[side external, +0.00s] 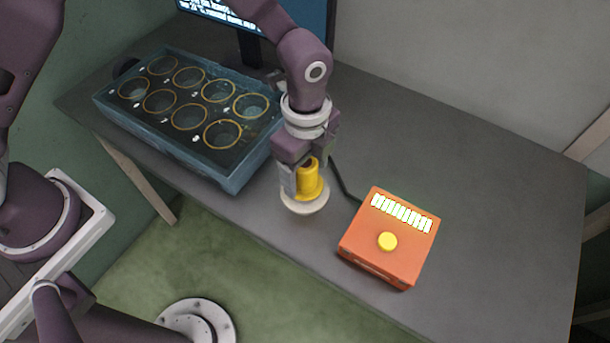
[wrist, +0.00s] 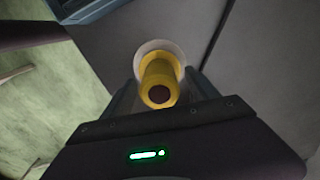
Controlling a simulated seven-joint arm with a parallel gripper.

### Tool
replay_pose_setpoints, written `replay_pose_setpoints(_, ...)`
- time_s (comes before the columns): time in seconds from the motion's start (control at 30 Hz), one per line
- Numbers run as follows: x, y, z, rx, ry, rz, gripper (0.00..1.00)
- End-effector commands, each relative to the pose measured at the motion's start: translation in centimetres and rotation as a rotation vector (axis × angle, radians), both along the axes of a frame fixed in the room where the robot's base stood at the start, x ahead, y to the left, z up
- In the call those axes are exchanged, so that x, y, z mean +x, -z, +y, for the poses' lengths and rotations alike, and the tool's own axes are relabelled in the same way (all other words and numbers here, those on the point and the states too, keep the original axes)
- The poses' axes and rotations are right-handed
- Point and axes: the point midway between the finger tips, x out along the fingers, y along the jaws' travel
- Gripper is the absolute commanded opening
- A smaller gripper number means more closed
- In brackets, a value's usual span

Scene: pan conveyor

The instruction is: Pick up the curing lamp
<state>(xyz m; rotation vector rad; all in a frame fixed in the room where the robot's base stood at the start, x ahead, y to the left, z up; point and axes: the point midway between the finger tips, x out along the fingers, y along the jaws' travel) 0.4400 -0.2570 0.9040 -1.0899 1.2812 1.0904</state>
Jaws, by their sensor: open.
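The curing lamp appears to be the yellow cylinder (side external: 314,186) with a wide white disc at its lower end, upright near the table's front edge. In the wrist view, the yellow body (wrist: 158,76) is seen from above, with a dark round top and the white disc around its far end. My gripper (side external: 303,182) points down over it and is open, one finger on each side of the yellow body. Contact between fingers and lamp cannot be told. The near finger partly hides the lamp in the side view.
A blue-grey tray (side external: 232,183) with several ringed round wells stands to the left. An orange box (side external: 365,252) with a yellow knob and lit panel sits to the right. A dark cable lies between lamp and box. A monitor (side external: 312,22) stands behind. The right of the grey table (side external: 500,190) is clear.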

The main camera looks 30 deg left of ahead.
Motion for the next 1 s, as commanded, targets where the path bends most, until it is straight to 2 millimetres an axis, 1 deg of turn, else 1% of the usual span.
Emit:
replay_pose_setpoints(0.03, 0.0, 0.7, 0.1, 0.001, 0.000, 0.002, 0.69)
replay_pose_setpoints(0.1, 0.0, 1.3, 0.1, 0.001, -0.001, 0.000, 0.69)
replay_pose_setpoints(0.3, 0.0, 1.3, 0.1, 0.000, -0.003, -0.001, 0.69)
replay_pose_setpoints(0.37, 0.0, 1.3, 0.1, 0.000, -0.003, -0.001, 0.59)
replay_pose_setpoints(0.4, 0.0, 1.3, 0.1, 0.000, -0.003, -0.001, 0.51)
replay_pose_setpoints(0.47, 0.0, 1.3, 0.1, 0.000, -0.003, -0.001, 0.39)
replay_pose_setpoints(0.6, 0.0, 1.3, 0.1, 0.000, -0.003, 0.000, 0.12)
replay_pose_setpoints(0.67, 0.0, 1.3, 0.1, 0.000, -0.004, 0.000, 0.00)
replay_pose_setpoints(0.9, 0.0, 1.2, 0.1, 0.000, -0.004, -0.001, 0.00)
replay_pose_setpoints(0.97, 0.1, 0.7, 0.0, -0.001, -0.004, -0.002, 0.00)
replay_pose_setpoints(1.0, 0.1, 0.1, 0.0, -0.003, -0.004, -0.004, 0.00)
